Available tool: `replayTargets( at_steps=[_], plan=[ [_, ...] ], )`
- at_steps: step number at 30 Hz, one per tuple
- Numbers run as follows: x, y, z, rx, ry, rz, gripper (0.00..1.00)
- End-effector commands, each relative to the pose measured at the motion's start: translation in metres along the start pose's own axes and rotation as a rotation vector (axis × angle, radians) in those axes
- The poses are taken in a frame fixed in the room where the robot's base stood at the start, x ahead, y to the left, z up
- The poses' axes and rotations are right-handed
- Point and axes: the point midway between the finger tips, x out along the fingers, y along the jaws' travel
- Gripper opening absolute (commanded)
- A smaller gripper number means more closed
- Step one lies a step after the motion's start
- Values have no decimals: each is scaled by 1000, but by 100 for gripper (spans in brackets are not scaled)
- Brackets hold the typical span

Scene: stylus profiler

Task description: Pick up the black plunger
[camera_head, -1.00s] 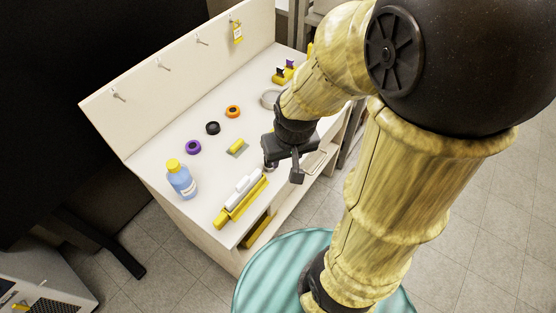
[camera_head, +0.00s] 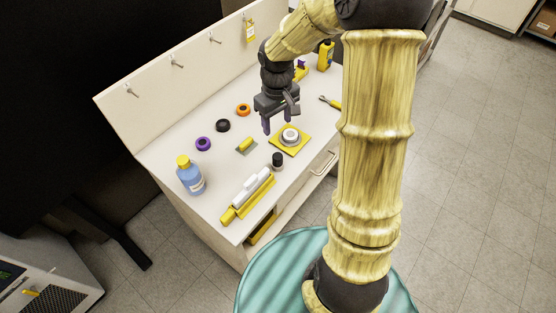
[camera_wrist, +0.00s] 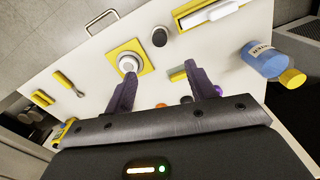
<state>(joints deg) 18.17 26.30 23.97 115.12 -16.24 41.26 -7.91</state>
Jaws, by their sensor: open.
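A short black cylinder with a pale end (camera_head: 277,161) stands on the white table near its front edge; it is the likeliest black plunger, though its shape is too small to be sure. In the wrist view it appears as a dark round piece (camera_wrist: 159,37) beyond the fingertips. My gripper (camera_head: 277,120) is open and empty above the table, behind and apart from the cylinder. Its two purple fingers also show in the wrist view (camera_wrist: 160,72), with bare table between their tips.
A yellow square with a white round part (camera_head: 290,138) lies beside the cylinder. A yellow tray with white tubes (camera_head: 248,192) and a blue bottle (camera_head: 190,177) stand left.

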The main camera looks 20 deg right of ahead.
Motion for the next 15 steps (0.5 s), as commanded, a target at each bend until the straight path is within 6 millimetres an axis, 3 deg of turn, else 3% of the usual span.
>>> replayTargets(
  at_steps=[15],
  plan=[
    [8, 4, -6, -19, -9, -8, 56]
  ],
)
